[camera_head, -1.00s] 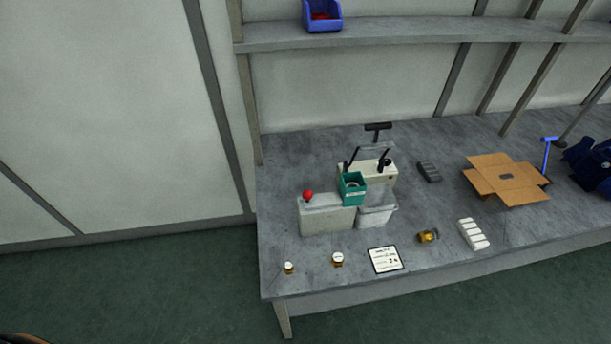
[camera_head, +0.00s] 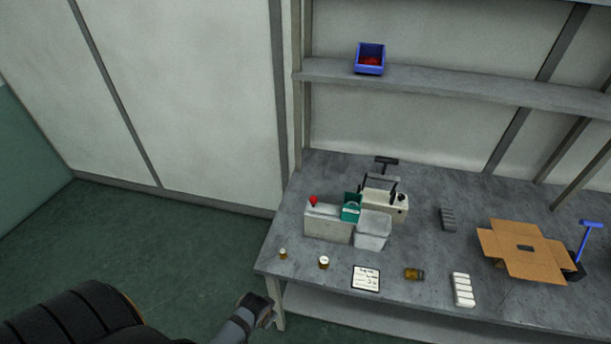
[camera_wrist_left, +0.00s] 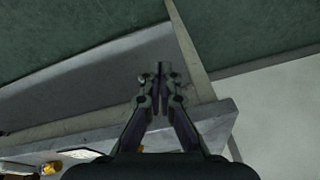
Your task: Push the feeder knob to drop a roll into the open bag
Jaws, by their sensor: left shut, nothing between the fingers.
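The feeder (camera_head: 327,225) is a light grey box near the table's left end, with a red knob (camera_head: 313,201) on top at its left. A green holder (camera_head: 351,212) stands at the feeder's right end. A pale translucent bag (camera_head: 372,232) sits just right of the feeder; its inside is hard to make out. My left gripper (camera_head: 262,308) is low at the table's front left corner, well apart from the knob. In the left wrist view my left gripper (camera_wrist_left: 158,72) is shut and empty. My right gripper is not in view.
A sealer-like machine (camera_head: 385,204) stands behind the bag. Two small jars (camera_head: 323,262), a card (camera_head: 366,278), a brass part (camera_head: 414,274) and a white block row (camera_head: 463,290) lie along the front. An open carton (camera_head: 525,250) is at right. The table edge (camera_wrist_left: 215,118) is near my gripper.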

